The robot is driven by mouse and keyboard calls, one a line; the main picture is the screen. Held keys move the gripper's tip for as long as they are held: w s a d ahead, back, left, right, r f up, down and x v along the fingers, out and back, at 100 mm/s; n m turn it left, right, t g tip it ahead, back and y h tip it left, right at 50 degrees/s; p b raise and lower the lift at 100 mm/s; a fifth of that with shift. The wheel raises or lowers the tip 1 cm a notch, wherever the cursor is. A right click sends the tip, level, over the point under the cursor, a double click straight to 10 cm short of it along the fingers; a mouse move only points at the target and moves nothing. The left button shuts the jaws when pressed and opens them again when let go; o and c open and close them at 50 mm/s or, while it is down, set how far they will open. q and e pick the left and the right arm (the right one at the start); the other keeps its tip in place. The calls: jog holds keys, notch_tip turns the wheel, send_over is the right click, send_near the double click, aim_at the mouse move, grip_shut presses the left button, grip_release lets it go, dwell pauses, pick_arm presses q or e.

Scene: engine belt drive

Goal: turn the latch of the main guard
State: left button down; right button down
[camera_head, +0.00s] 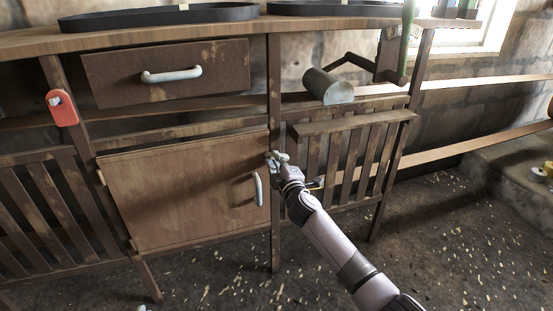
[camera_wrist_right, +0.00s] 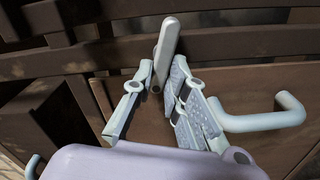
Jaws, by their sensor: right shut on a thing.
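The latch (camera_wrist_right: 167,45) is a pale, rounded bar. In the right wrist view it stands up, slightly tilted, between the fingers of my right gripper (camera_wrist_right: 160,88). In the head view my right gripper (camera_head: 277,158) is at the post by the upper right corner of a brown wooden door (camera_head: 185,195). It is shut on the latch, and the fingers hide most of the latch there. The door has a pale upright handle (camera_head: 258,188) just below and left of the gripper. The handle also shows to the right in the wrist view (camera_wrist_right: 265,122).
A drawer (camera_head: 165,75) with a pale handle is above the door. A red tag-like part (camera_head: 62,108) hangs on the left post. A slatted panel (camera_head: 345,160) and a grey cylinder with a crank (camera_head: 328,87) are to the right. Open floor lies in front.

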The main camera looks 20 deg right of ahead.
pick_arm(q)
jog(key=shift+s+a+f+g, duration=0.15)
jog(key=shift+s+f+g, duration=0.35)
jog(key=shift+f, duration=0.1)
pick_arm(e)
jog(key=shift+f+n, duration=0.15)
jog(key=shift+n, duration=0.8)
jog(key=shift+f+n, duration=0.1)
jog(key=shift+n, duration=0.85)
jog(key=c, duration=1.6)
grip_release()
pick_arm(q)
jog(key=shift+a, duration=0.1)
pick_arm(e)
jog(key=s, duration=1.2)
jog(key=shift+d, duration=0.15)
